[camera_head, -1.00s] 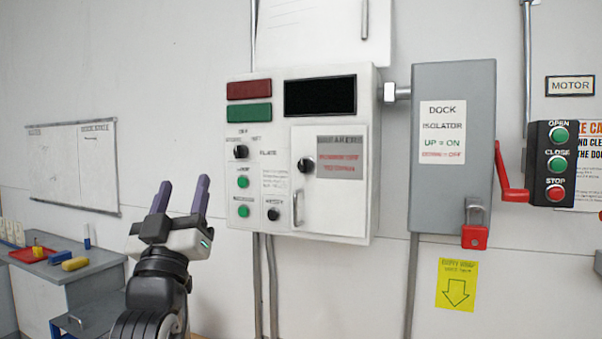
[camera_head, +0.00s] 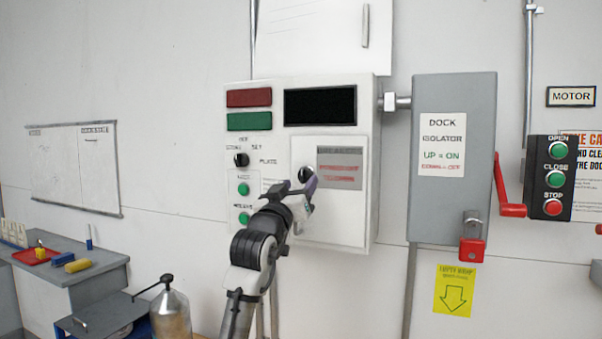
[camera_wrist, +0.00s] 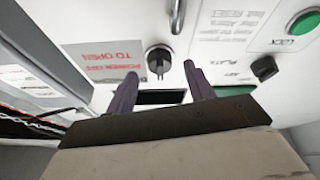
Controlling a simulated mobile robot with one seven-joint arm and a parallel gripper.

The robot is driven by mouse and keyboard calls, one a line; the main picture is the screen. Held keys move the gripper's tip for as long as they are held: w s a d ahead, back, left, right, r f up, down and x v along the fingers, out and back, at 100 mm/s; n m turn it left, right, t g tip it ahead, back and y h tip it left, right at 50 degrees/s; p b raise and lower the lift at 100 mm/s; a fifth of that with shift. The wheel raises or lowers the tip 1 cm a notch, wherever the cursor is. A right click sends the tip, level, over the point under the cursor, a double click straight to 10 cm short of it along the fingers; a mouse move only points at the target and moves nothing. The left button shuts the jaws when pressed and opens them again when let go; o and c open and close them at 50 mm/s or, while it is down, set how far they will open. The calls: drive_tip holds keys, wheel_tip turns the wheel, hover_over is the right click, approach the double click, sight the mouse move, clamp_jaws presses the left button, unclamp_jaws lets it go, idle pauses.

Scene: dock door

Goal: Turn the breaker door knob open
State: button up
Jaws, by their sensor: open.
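The breaker door (camera_head: 335,212) is a white panel on the grey-white control box and looks closed. Its black round knob (camera_head: 307,172) is near the door's upper left, partly hidden behind my gripper (camera_head: 301,187). In the wrist view, which is upside down, the knob (camera_wrist: 158,60) has a raised bar with a light mark pointing down the picture. My gripper (camera_wrist: 160,72) is open, with one purple finger on each side of the knob in the picture. The fingers look close to the panel; I cannot tell whether they touch the knob.
Another black knob (camera_head: 241,159) and green buttons (camera_head: 243,189) sit left of the door. The grey dock isolator box (camera_head: 455,210) with a red lever (camera_head: 510,209) stands to the right. A workbench (camera_head: 95,275) and a metal canister (camera_head: 170,312) are at lower left.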

sight(304, 175)
drive_tip(key=shift+p+x, duration=0.3)
drive_tip(key=shift+x, duration=0.9)
drive_tip(key=c, duration=1)
